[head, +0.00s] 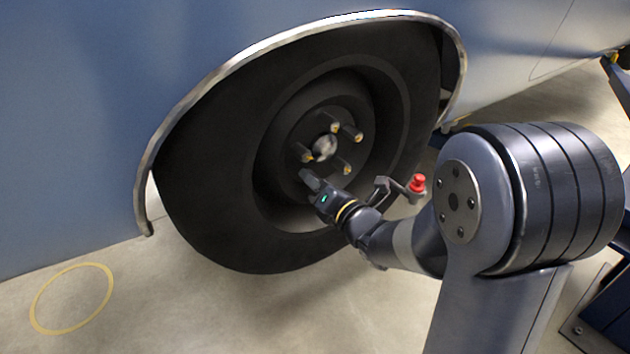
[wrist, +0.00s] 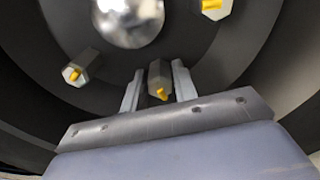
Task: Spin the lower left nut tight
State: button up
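The wheel hub (head: 325,148) carries several nuts with yellow stud tips. My gripper (head: 306,176) is low at the left side of the hub, pointing at the wheel, and it hides the lower left nut in the head view. In the wrist view the lower left nut (wrist: 160,82), grey with a yellow tip, stands between the two pale fingers of my gripper (wrist: 158,88). A narrow dark gap seems to show beside the nut, so the fingers look open around it. Contact at the far fingertips is hard to make out.
Neighbouring nuts stand at the left (head: 306,155) and lower right (head: 345,168), close to my gripper. The black tyre (head: 215,190) and bright wheel-arch trim (head: 205,85) surround the hub. A yellow ring (head: 72,298) marks the clear floor at left.

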jog(key=c, duration=0.6)
jog(key=shift+o, duration=0.2)
